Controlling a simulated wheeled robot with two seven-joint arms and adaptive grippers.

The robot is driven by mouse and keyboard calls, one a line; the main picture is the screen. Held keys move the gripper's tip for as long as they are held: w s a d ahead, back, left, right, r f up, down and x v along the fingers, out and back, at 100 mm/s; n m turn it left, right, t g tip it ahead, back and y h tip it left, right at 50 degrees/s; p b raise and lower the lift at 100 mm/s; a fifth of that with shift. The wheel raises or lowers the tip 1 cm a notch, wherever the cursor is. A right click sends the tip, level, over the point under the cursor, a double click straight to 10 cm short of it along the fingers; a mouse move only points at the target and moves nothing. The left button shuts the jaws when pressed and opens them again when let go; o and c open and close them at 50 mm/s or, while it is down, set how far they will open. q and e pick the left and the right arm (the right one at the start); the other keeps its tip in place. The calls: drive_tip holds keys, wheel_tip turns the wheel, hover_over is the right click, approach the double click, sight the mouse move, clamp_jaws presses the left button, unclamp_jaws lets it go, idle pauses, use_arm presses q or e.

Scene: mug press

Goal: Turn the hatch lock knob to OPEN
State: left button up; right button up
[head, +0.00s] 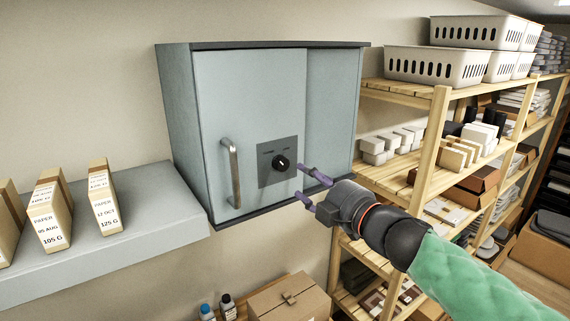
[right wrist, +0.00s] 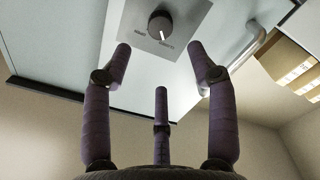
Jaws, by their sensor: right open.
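The black round hatch lock knob (head: 281,162) sits on a grey plate (head: 265,178) on the front of a pale blue-grey cabinet (head: 215,90). It also shows in the right wrist view, where the knob (right wrist: 160,24) carries a white pointer line between two small labels that I cannot read surely. My right gripper (head: 299,180) is open and empty, its purple fingers just right of and below the knob, pointing at it. In the right wrist view the fingers (right wrist: 160,68) are spread and apart from the knob. My left gripper is not in view.
A vertical metal handle (head: 235,172) stands left of the plate. A grey shelf (head: 150,220) with paper packs (head: 105,200) is at the left. Wooden racks (head: 437,130) with white baskets (head: 435,65) and boxes stand at the right. A cardboard box (head: 290,300) lies below the cabinet.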

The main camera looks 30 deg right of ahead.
sight(284, 165)
drive_tip(key=w, duration=0.3)
drive_tip(key=w+b, duration=0.1)
drive_tip(key=w, duration=0.2)
drive_tip(key=w+b, duration=0.1)
drive_tip(key=w, duration=0.2)
drive_tip(key=shift+w+a+f, duration=0.1)
drive_tip(key=shift+w+a, duration=0.1)
drive_tip(key=shift+a, duration=0.15)
drive_tip(key=c, duration=1.1)
